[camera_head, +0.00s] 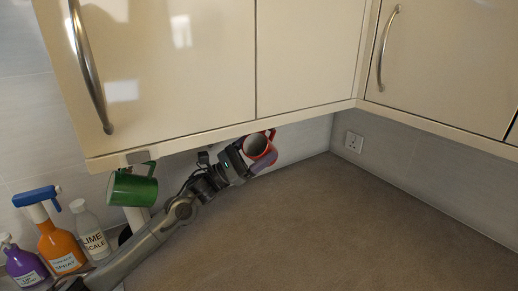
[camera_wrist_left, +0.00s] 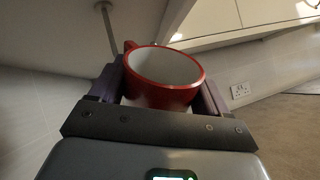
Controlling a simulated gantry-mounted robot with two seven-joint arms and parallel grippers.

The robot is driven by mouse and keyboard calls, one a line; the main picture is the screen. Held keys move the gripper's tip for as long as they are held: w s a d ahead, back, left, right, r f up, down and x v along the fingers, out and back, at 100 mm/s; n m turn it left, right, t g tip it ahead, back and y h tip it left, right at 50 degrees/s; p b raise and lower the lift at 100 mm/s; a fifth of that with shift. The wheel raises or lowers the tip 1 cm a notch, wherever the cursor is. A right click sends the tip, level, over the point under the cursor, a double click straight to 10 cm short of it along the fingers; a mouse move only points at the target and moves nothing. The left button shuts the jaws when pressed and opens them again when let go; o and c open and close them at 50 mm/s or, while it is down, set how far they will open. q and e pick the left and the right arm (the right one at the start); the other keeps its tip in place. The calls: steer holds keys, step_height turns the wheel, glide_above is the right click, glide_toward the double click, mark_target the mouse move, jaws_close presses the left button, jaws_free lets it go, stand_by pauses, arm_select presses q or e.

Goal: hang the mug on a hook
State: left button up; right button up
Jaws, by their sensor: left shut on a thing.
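A red mug (camera_head: 256,146) with a pale inside is held just below the front edge of the wall cabinet. My left gripper (camera_head: 260,157) is shut on it, with its purple fingers on either side of the mug body in the left wrist view (camera_wrist_left: 158,95). The mug's opening faces partly up, and a bit of its handle shows at its left in that view. A thin metal rod (camera_wrist_left: 108,28), which may be a hook, comes from the cabinet underside, behind and left of the mug. It appears apart from the mug. My right gripper is not in view.
A green mug (camera_head: 132,190) hangs under the cabinet (camera_head: 180,60) at left. A purple bottle (camera_head: 24,266), an orange spray bottle (camera_head: 60,246) and a white bottle (camera_head: 92,236) stand at lower left. The brown counter (camera_head: 330,230) is clear. A socket (camera_head: 354,142) is on the wall.

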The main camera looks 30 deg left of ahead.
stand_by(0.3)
arm_select(q)
steer(key=o, duration=1.4)
steer(key=shift+c, duration=0.2)
steer(key=shift+f, duration=0.1)
steer(key=shift+s+a+f, duration=0.2)
steer(key=shift+a+f, duration=0.15)
steer(key=shift+f, duration=0.05)
steer(key=b+v, duration=0.2)
steer(key=v, duration=0.7)
steer(key=shift+s+a, duration=0.25)
